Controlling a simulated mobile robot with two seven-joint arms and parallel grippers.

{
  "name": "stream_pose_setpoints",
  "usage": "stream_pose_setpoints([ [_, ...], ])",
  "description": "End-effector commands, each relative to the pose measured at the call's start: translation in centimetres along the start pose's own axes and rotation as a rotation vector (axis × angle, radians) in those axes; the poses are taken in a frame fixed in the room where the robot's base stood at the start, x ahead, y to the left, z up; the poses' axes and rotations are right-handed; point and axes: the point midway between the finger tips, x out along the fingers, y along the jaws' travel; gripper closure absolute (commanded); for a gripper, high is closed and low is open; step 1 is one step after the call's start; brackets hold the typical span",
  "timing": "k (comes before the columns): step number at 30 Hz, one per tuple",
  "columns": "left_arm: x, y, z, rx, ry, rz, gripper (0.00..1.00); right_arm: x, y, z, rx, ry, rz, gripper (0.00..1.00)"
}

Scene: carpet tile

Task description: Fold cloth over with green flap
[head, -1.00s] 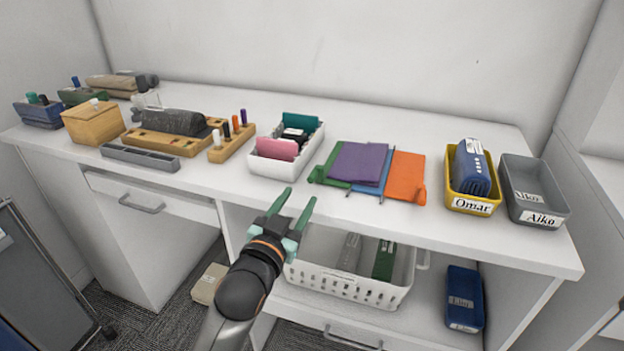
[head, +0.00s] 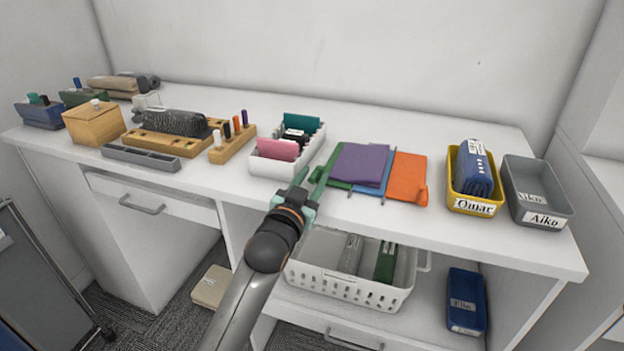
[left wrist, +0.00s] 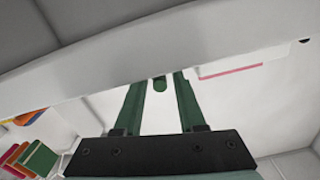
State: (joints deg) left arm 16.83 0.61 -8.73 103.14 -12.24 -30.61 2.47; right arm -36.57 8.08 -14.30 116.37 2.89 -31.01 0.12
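The cloth lies on the desk in the head view. It has a purple panel (head: 360,164) on top, a green flap (head: 336,180) at its left, a blue part (head: 372,190) showing below, and an orange flap (head: 406,178) at the right. My left gripper (head: 311,174) is open at the desk's front edge, by the green flap's left corner. In the left wrist view, my gripper's two green fingers (left wrist: 160,92) stand apart. A small green tab (left wrist: 160,84) shows between them, apart from both; it looks like the green flap's tab. My right gripper is not in view.
A white bin with pink and teal items (head: 262,166) stands just left of the cloth. A yellow bin (head: 462,203) and a grey bin (head: 540,210) stand to the right. A white basket (head: 345,290) sits on the shelf below. Desk behind the cloth is clear.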

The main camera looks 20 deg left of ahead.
Motion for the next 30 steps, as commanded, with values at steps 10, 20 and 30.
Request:
stream_pose_setpoints([
  [10,-0.02,-0.17,0.00,0.002,0.000,-0.003,1.00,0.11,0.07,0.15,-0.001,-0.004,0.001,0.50],
  [20,-0.01,-0.27,-0.02,0.003,0.000,-0.005,1.00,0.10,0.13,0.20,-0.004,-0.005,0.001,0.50],
  [30,-0.01,-0.22,-0.02,0.002,0.001,-0.004,1.00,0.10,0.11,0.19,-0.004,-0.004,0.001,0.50],
])
